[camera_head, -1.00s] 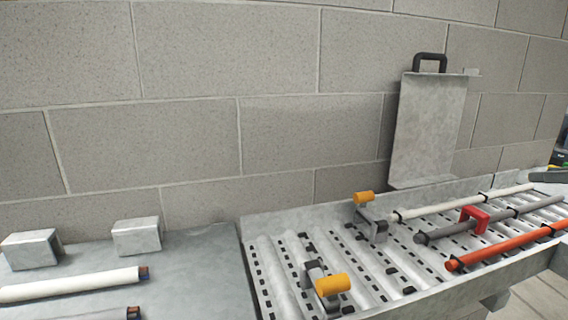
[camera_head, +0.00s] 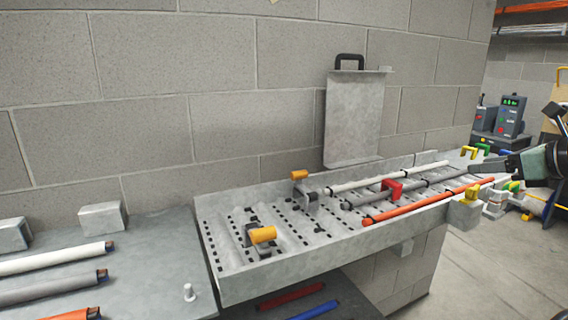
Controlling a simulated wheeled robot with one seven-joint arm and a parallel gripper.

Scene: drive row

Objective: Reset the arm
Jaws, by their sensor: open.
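My gripper (camera_head: 482,168) reaches in from the right edge, with dark jaws pointing left at the far right end of the perforated tray (camera_head: 262,278). It is open. Its tips are close to the ends of the cables, and I cannot tell whether they touch. In the tray lie a white cable (camera_head: 372,180), a grey cable (camera_head: 422,185) and an orange cable (camera_head: 425,205). A red clip (camera_head: 392,187) sits over the grey cable. Two clamps with orange handles stand in the tray, one in front (camera_head: 262,235) and one behind (camera_head: 299,174).
A metal panel (camera_head: 354,118) with a black handle stands upright behind the tray. Cut cable pieces and blocks (camera_head: 102,216) lie on the left bench. Devices (camera_head: 510,118) and coloured clips (camera_head: 483,148) are at the back right. The floor at right front (camera_head: 490,280) is clear.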

